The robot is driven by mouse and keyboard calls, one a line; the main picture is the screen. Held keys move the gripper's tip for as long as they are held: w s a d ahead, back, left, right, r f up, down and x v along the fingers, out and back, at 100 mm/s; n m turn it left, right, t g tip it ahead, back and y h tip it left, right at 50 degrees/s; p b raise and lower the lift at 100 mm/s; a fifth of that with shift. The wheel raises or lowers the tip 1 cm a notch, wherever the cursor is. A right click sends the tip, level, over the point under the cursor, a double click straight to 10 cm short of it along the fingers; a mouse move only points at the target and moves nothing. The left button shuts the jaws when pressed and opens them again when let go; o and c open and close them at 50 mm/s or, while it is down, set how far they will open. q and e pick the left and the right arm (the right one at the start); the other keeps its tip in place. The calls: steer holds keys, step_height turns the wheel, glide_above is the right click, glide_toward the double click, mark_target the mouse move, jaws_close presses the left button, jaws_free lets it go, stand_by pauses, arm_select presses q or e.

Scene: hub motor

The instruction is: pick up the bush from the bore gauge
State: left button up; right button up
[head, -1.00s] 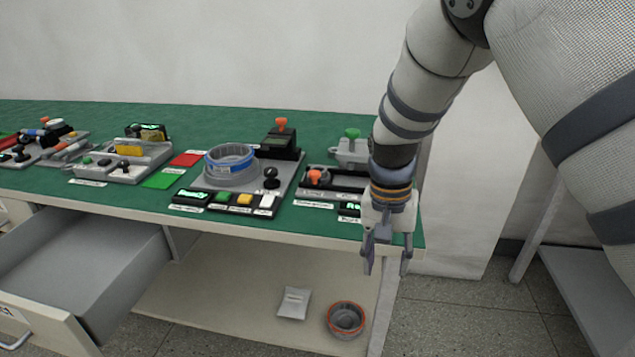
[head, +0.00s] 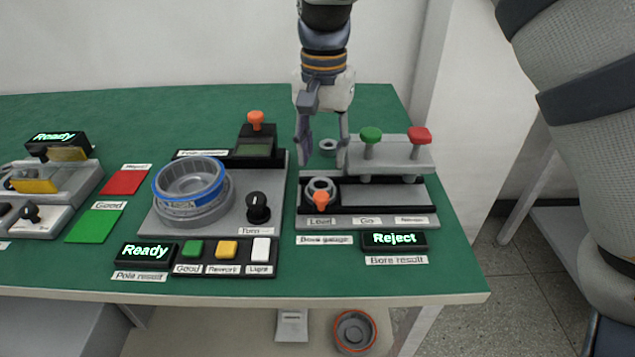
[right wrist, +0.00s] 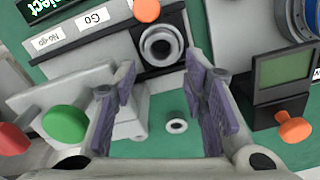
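The bore gauge (head: 408,196) sits at the right of the bench, a black-and-grey fixture labelled Load, Go and a third position. A grey ring-shaped bush (head: 320,182) sits at its Load end, behind an orange knob (head: 321,199). The bush also shows in the right wrist view (right wrist: 148,47), beyond the fingertips. My right gripper (head: 323,158) is open and empty, pointing down above and behind the bush. In the right wrist view its purple-padded fingers (right wrist: 160,88) stand wide apart. My left gripper is not in view.
A smaller grey ring (head: 328,146) lies on the green bench behind the gauge. Green (head: 370,135) and red (head: 419,135) handled plugs stand in a grey block (head: 385,160) beside my gripper. The "Reject" display (head: 394,239) is in front. A pole fixture (head: 220,215) with a blue-banded ring stands left.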

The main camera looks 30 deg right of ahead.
mark_target(319, 181)
steer(key=f, duration=0.6)
steer(key=shift+w+f, duration=0.15)
steer(key=shift+w, duration=0.05)
steer(key=c, duration=0.9)
